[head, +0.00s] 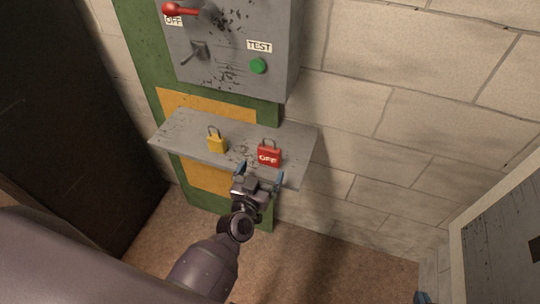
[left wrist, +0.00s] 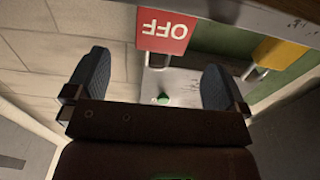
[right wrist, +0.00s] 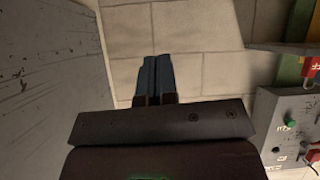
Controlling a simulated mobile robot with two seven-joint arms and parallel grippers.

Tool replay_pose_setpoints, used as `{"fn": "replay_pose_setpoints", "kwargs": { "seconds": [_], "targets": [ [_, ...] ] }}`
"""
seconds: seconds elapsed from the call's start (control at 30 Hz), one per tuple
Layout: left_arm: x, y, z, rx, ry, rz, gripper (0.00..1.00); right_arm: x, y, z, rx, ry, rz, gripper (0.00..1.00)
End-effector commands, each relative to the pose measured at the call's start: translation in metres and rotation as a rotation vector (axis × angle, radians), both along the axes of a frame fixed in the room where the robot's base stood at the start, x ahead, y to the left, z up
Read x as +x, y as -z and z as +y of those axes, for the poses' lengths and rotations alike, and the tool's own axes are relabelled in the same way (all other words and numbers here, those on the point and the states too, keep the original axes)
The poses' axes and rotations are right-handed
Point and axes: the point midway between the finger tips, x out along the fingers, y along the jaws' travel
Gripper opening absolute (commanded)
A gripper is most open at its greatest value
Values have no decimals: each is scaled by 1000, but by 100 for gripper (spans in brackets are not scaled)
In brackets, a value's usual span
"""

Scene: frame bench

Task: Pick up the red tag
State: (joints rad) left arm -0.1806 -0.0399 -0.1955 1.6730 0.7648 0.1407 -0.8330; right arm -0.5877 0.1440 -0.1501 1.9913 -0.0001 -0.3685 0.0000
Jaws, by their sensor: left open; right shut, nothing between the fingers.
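The red tag (head: 269,154), a block marked OFF with a metal shackle on top, stands on the grey shelf (head: 190,128) near its front right. My left gripper (head: 260,175) is open and empty just in front of the tag, slightly lower. In the left wrist view the tag (left wrist: 165,30) appears upside down, beyond the fingertips and roughly between them, with a gap. My right gripper (right wrist: 157,62) is shut and empty, away from the shelf; only its blue fingertips show at the bottom of the head view (head: 422,297).
A yellow padlock (head: 217,144) stands on the shelf left of the tag. Above is a grey switch box (head: 235,45) with a red lever (head: 180,10) and a green TEST button (head: 258,66). A grey panel (head: 500,240) stands at the right. The block wall is behind.

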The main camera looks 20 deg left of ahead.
Motion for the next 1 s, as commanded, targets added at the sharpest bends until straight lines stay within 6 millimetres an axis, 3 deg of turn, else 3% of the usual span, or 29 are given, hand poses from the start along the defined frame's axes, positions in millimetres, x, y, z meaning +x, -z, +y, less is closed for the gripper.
{"fn": "replay_pose_setpoints", "kwargs": {
  "seconds": [0.1,0.37,0.7,1.0],
  "targets": [
    [15,0,-1,-1,1,0,100,0,0,0,0,0,-1,0],
    [29,1,0,-1,1,1,100,-7,4,-1,0,4,13,0],
    [69,5,1,-1,1,1,100,-15,16,-2,0,8,35,0],
    [76,5,1,-1,1,2,100,-8,13,-1,2,5,22,0]
  ]
}}
